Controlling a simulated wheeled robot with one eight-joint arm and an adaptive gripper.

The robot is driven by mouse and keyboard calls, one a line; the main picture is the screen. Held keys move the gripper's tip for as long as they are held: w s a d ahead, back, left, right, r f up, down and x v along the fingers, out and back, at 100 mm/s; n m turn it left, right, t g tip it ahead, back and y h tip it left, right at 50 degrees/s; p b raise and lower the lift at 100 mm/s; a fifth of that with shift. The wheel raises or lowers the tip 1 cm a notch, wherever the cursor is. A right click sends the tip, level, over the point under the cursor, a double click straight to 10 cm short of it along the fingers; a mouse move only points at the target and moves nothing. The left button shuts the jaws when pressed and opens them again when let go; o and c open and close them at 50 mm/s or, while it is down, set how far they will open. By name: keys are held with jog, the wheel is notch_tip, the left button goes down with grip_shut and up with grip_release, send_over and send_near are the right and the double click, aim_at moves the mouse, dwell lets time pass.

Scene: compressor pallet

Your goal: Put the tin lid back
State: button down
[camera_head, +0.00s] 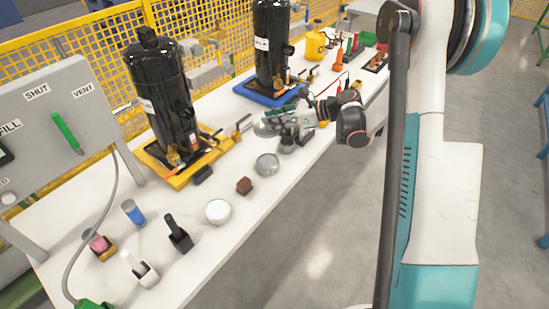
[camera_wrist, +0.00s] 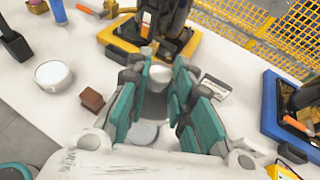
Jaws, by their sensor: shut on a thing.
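The round white tin (camera_head: 218,211) stands upright near the table's front edge. In the wrist view the tin (camera_wrist: 52,75) is at the left and looks open, with a paler inside. My gripper (camera_head: 268,128) is above the table, beyond the tin and to its right. In the wrist view its teal fingers (camera_wrist: 158,88) are shut on a pale thing, which looks like the tin lid (camera_wrist: 160,75). The fingers hide most of it. A grey round dish or disc (camera_head: 266,164) lies on the table below my gripper, partly visible in the wrist view (camera_wrist: 145,133).
A brown block (camera_head: 244,186) lies between tin and grey disc. Black compressors on yellow (camera_head: 155,163) and blue (camera_head: 249,91) trays stand behind.

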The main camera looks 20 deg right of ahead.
notch_tip(320, 180, down, 15)
jog(key=b, duration=0.5)
jog(key=shift+f, duration=0.15)
jog(key=c, duration=1.4)
grip_release()
jog(key=shift+s+d+r, duration=0.2)
jog(key=shift+d+r, duration=0.1)
jog(key=shift+r, duration=0.05)
jog(key=p+v, duration=0.4)
jog(key=v, duration=0.7)
jog(key=shift+s+d, duration=0.1)
jog(key=shift+d, duration=0.05)
